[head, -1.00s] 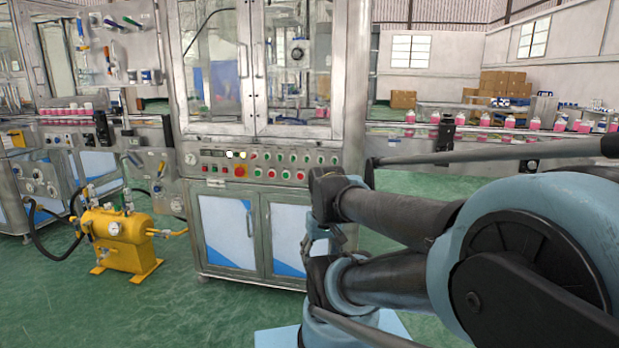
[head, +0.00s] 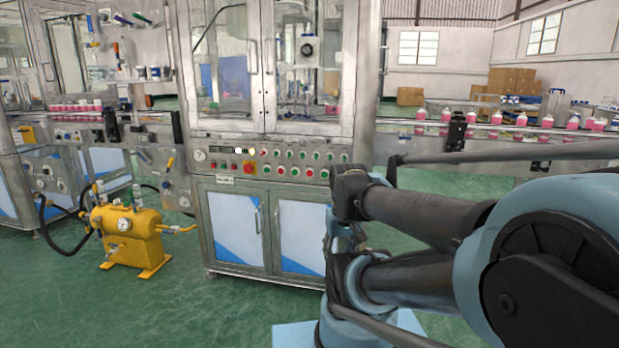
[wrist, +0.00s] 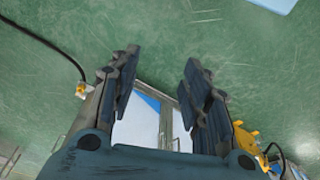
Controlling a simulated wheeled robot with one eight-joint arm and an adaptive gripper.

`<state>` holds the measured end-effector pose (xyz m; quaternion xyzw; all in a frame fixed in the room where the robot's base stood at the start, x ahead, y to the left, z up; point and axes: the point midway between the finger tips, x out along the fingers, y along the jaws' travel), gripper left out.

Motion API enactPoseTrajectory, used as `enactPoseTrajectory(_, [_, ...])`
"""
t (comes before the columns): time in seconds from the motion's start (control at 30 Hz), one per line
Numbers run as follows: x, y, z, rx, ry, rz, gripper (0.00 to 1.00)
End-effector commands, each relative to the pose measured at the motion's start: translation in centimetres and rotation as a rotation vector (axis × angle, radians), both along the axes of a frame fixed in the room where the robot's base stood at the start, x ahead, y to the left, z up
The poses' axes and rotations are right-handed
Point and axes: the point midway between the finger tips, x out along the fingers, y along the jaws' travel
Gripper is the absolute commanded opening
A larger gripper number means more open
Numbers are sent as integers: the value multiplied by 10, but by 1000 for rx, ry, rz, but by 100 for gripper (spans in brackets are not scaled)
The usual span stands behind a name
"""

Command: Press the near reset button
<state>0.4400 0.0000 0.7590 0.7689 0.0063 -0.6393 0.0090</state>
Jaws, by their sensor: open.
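The control panel (head: 270,167) runs across the front of the crimping machine, below its glass doors. No label is legible, so I cannot tell which button is the near reset button. My gripper (wrist: 160,65) is open and empty in the wrist view, with green floor and a blue-white cabinet door (wrist: 138,120) behind its fingers. In the head view my arm reaches in from the right, and its end is largely hidden beside the cabinet.
A yellow tank (head: 127,235) with hoses stands on the green floor left of the machine. Conveyors with pink bottles run to the left and to the right (head: 545,132). The floor (head: 180,305) in front of the machine is open.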

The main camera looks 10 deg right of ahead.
Motion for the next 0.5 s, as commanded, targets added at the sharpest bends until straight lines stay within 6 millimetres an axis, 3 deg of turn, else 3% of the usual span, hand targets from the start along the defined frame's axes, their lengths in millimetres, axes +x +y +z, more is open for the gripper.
enactPoseTrajectory(0.03, [0, 0, 0, 0, 0, 0, 23])
enactPoseTrajectory(0.13, [0, 0, 0, 0, 0, 0, 0])
enactPoseTrajectory(0.5, [0, 0, 0, 0, 0, 0, 0])
